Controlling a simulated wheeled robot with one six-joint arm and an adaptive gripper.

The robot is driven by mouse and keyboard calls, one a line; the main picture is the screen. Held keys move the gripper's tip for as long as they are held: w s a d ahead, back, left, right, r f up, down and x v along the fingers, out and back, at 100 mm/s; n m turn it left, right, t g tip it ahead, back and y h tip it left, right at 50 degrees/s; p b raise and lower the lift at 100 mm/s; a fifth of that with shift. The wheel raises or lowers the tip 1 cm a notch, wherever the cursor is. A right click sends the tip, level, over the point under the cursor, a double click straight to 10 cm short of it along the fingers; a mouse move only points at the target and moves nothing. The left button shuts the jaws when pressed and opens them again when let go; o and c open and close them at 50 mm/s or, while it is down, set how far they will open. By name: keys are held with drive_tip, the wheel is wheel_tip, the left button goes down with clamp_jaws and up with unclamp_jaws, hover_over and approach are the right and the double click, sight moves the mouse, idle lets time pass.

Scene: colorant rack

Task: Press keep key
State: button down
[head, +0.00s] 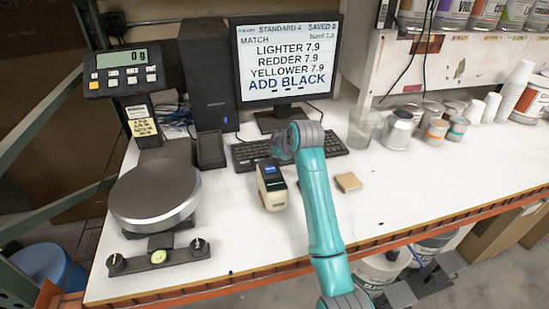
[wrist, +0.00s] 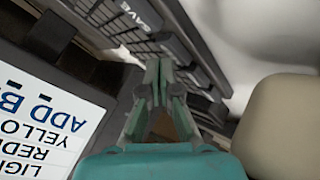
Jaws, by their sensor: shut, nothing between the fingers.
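A black keyboard (head: 330,143) lies on the white bench below the monitor (head: 285,55). It also shows in the wrist view (wrist: 190,40), where a label reading SAVE (wrist: 140,14) stands near the top edge. I cannot read a label saying keep on any key. My gripper (wrist: 158,68) is shut and empty, its fingertips over the keyboard's edge area; I cannot tell whether they touch a key. In the head view my arm's wrist covers part of the keyboard and mostly hides the fingers. The monitor reads "ADD BLACK" and "SAVED 0".
A beige and black handheld device (head: 271,185) stands just in front of the keyboard and looms at right in the wrist view (wrist: 285,125). A small tan block (head: 348,182) lies nearby. A scale (head: 155,195) is at left; cans (head: 397,130) are at right. The front right bench is clear.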

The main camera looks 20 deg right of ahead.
drive_tip(key=shift+f, duration=0.75)
idle(0.3)
drive_tip(key=shift+r, duration=1.15)
drive_tip(key=shift+r, duration=0.1)
drive_tip(key=shift+r, duration=2.45)
